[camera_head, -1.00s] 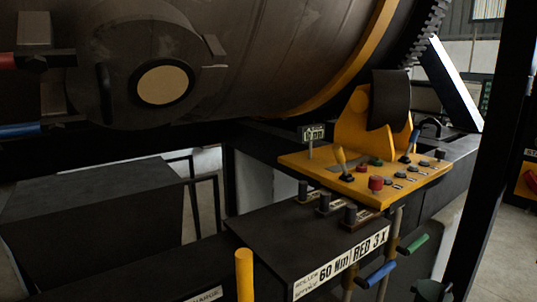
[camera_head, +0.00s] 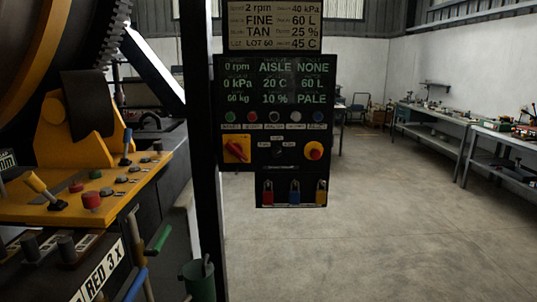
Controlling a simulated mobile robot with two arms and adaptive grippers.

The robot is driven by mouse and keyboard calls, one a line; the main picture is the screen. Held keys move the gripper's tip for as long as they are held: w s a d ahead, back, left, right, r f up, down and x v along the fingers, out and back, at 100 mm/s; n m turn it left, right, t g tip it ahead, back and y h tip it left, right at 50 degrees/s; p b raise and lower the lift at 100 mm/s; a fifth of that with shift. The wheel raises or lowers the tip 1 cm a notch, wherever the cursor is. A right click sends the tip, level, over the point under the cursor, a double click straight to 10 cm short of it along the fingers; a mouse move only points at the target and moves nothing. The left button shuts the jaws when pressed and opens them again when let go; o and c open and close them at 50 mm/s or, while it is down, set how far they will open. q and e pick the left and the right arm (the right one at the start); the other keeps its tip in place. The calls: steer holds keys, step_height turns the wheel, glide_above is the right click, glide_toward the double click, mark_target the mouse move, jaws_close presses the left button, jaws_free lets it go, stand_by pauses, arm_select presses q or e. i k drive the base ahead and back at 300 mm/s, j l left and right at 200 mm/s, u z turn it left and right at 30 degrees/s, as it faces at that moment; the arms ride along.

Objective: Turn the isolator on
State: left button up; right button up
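A dark control panel (camera_head: 275,110) hangs on a black post in the middle of the head view. A red rotary handle on a yellow square plate, which looks like the isolator (camera_head: 237,149), sits at its lower left. The handle lies slanted; its on or off marking is too small to read. A red round button on yellow (camera_head: 314,151) sits at the panel's lower right, with a small dark selector (camera_head: 278,152) between them. Neither of my grippers shows in the view.
Red, blue and yellow padlocks (camera_head: 293,192) hang under the panel. A yellow console (camera_head: 100,190) with levers and buttons stands at left below a large drum. A green bucket (camera_head: 198,280) is by the post. Workbenches (camera_head: 440,135) line the right wall; the floor before them is clear.

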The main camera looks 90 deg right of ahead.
mark_target(236, 149)
steer(key=z, duration=2.55)
